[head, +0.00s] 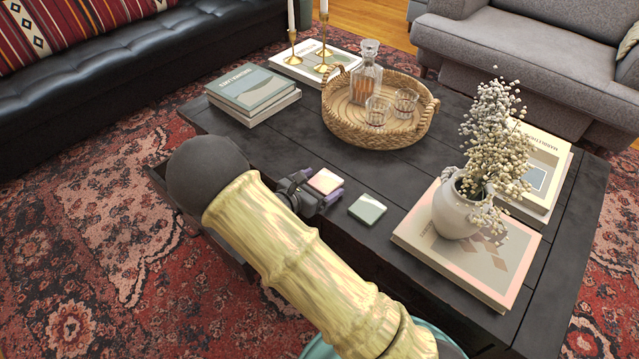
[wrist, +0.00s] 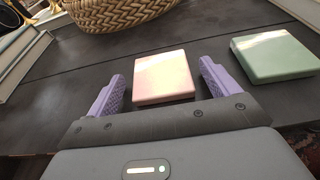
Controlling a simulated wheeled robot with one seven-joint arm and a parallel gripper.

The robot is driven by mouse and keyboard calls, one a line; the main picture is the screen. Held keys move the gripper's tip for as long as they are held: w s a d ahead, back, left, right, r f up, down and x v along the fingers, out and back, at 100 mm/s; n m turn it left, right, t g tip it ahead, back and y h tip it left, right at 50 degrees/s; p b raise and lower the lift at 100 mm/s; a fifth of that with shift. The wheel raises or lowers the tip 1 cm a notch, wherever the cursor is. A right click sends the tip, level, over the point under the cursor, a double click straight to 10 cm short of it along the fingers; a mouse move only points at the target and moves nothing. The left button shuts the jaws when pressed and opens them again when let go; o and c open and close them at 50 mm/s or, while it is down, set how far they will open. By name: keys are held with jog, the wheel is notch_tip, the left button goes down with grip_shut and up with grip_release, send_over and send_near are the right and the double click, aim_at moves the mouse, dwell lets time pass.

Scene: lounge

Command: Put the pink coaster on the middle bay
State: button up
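The pink coaster (head: 325,181) is a flat pale-pink square on the dark coffee table (head: 300,130). In the wrist view the pink coaster (wrist: 164,78) shows between the two purple fingers of my gripper (wrist: 161,69), with a narrow gap on either side. My gripper (head: 319,190) is open and holds nothing. I cannot tell how high the fingers are over the tabletop. A green coaster (head: 367,209) lies to the right, also seen in the wrist view (wrist: 275,56). No middle bay can be made out; my arm hides part of the table's front.
A wicker tray (head: 334,124) with a decanter and glasses stands behind the coasters. A white vase (head: 455,208) of blossoms stands on a book (head: 415,240) at right. Stacked books (head: 250,88) lie at back left. What looks like an open drawer (head: 220,250) juts out at front left.

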jog(key=shift+f+b, duration=0.15)
jog(key=shift+b, duration=0.2)
jog(key=p+v, duration=0.8)
jog(key=v, duration=0.9)
jog(key=shift+s+r, duration=0.3)
jog(key=shift+r, duration=0.05)
jog(key=shift+d, duration=0.1)
jog(key=s+d+r+m+g+y, duration=0.2)
jog(key=d+r+m+y, duration=0.1)
jog(key=d+m, duration=0.4)
jog(key=s+d+r+m+g+y, duration=0.3)
jog(key=d+m, duration=0.5)
jog(key=m, duration=0.3)
jog(key=s+d+r+m+g+y, duration=0.2)
jog(key=d+r+m, duration=0.4)
jog(key=m, duration=0.3)
jog(key=shift+s+d+r+g+y, duration=0.4)
jog(key=shift+d+y, duration=0.4)
jog(key=shift+y, duration=0.4)
